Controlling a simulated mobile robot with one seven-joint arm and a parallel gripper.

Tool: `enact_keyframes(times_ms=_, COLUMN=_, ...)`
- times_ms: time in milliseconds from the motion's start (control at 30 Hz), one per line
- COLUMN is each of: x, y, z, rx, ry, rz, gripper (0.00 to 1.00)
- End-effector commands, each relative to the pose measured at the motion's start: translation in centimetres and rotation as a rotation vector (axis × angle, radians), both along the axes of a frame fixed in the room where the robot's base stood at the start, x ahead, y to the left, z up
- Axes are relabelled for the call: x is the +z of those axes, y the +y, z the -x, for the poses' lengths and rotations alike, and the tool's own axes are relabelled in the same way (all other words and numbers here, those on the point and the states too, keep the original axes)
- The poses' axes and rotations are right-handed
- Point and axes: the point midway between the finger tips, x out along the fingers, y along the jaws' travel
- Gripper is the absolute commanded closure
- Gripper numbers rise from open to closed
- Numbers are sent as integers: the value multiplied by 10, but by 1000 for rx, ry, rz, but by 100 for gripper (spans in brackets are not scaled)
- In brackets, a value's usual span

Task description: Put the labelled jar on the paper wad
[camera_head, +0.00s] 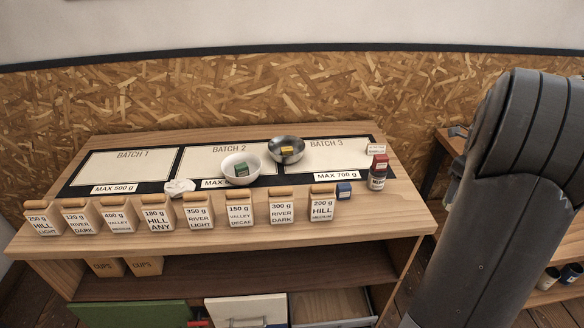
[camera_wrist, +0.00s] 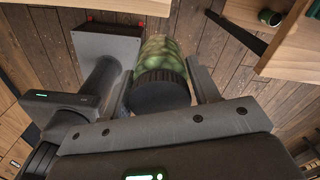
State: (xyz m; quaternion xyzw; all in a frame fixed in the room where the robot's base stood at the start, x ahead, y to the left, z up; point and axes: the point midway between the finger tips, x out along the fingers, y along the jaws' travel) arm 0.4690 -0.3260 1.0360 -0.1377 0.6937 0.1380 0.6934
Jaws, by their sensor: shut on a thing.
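My gripper (camera_wrist: 163,82) is shut on a jar of green beans (camera_wrist: 159,50) with a dark ribbed lid. The lid end faces the wrist camera. I cannot see a label on this side of the held jar. The gripper and held jar do not show in the head view. The white crumpled paper wad (camera_head: 180,188) lies on the table (camera_head: 410,205), at the lower edge of the dark mat (camera_head: 75,182). Another jar, dark with a red lid and a pale label (camera_head: 377,173), stands at the table's right.
Several labelled bean bags (camera_head: 158,219) line the table's front edge, close in front of the wad. A white bowl (camera_head: 240,168) and a metal bowl (camera_head: 286,150) stand right of it. A small blue block (camera_head: 344,191) lies near the bags. My arm fills the right side.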

Motion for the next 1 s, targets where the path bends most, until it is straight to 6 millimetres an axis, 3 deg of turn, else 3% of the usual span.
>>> enact_keyframes(times_ms=133, x=18, y=0, z=-1, rx=1, ry=-3, rz=3, gripper=73)
enact_keyframes(times_ms=500, x=97, y=0, z=-1, rx=0, ry=-5, rz=3, gripper=73)
enact_keyframes(times_ms=767, x=96, y=33, z=-49, rx=148, ry=2, rz=4, gripper=73)
enact_keyframes(times_ms=867, x=98, y=53, z=-73, rx=227, ry=3, rz=6, gripper=73)
enact_keyframes(times_ms=1000, x=100, y=96, z=-116, rx=376, ry=4, rz=8, gripper=73)
